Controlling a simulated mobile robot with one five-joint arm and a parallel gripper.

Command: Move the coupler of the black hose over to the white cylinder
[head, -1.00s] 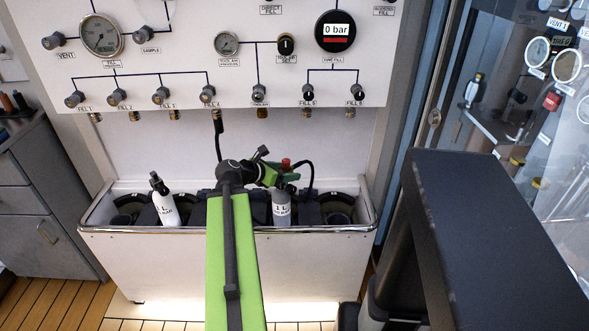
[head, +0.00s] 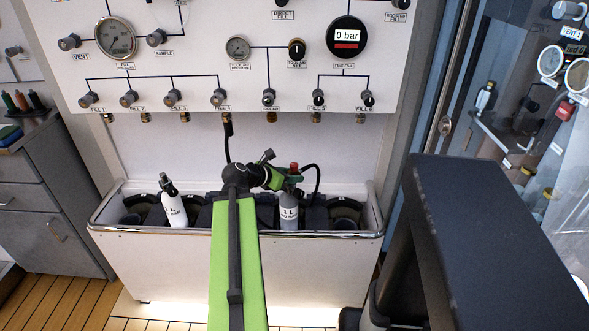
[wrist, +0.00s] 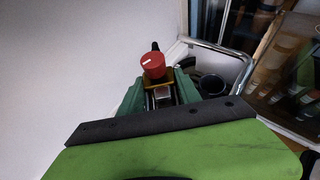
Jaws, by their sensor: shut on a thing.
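The white cylinder (head: 174,209) stands tilted in the left part of the trough, with a black valve on top. A grey cylinder (head: 288,215) stands to the right of my arm. My gripper (head: 280,180) is at its top, its green jaws shut on the coupler (head: 294,169), which has a red knob. In the wrist view the red knob (wrist: 152,66) stands between the jaws. The black hose (head: 227,145) hangs from the FILL 4 outlet and passes behind my arm. A black loop (head: 317,178) arches right of the coupler. Whether the coupler is seated on the grey cylinder cannot be seen.
The white trough (head: 330,236) has a metal rim and dark round holders (head: 345,220). The fill panel (head: 200,70) with knobs and outlets rises behind; its display reads 0 bar. A grey cabinet (head: 45,200) stands left. Glass doors are at the right.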

